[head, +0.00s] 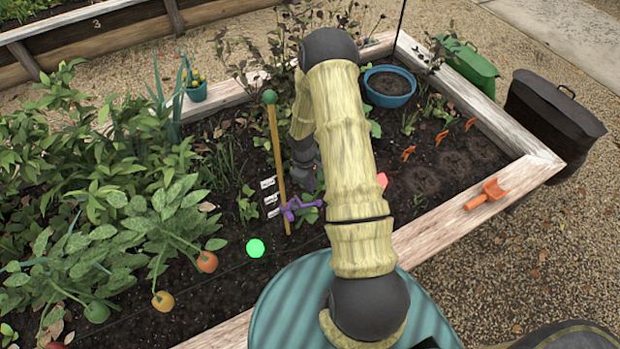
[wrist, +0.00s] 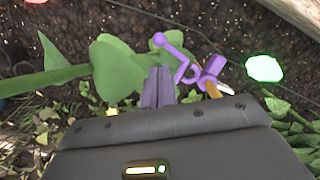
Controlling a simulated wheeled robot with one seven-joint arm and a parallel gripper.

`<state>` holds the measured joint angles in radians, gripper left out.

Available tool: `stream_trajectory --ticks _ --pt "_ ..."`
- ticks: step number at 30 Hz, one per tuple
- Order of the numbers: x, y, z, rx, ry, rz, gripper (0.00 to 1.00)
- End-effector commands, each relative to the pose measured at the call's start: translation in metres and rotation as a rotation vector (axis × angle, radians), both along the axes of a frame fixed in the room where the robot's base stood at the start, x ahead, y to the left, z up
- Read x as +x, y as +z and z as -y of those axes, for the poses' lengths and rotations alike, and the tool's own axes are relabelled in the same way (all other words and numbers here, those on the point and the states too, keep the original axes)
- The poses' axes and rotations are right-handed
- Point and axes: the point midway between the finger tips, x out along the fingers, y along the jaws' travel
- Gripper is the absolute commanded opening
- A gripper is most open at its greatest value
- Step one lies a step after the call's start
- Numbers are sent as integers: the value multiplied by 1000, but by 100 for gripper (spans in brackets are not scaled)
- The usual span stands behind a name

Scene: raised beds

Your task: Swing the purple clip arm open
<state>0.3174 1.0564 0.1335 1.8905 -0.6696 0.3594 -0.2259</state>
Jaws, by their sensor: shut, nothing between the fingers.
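The purple clip (head: 288,212) sits on an upright wooden stake (head: 275,150) with a green ball on top. Its thin purple arm (head: 309,204) reaches out to the right of the stake. In the wrist view the clip (wrist: 212,69) is right of my fingers, and its arm (wrist: 176,48) ends in a round knob beyond the fingertips. My gripper (wrist: 158,72) is shut and empty, close beside the clip's hook-shaped part; I cannot tell if they touch. In the head view my gripper (head: 313,186) is just above the clip arm, partly hidden by my arm.
A glowing green disc (head: 255,248) shows left of my arm, and a red marker (head: 382,180) right of it. White labels (head: 269,198) stand left of the stake. Dense leafy plants (head: 90,220) fill the left. An orange trowel (head: 487,193) lies on the bed's wooden edge.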

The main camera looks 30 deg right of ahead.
Motion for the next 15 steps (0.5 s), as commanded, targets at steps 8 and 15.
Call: stream_trajectory --ticks 8,15 --pt "-6 -45 5 0 -5 -2 0" --pt "-7 -54 8 1 -8 1 0"
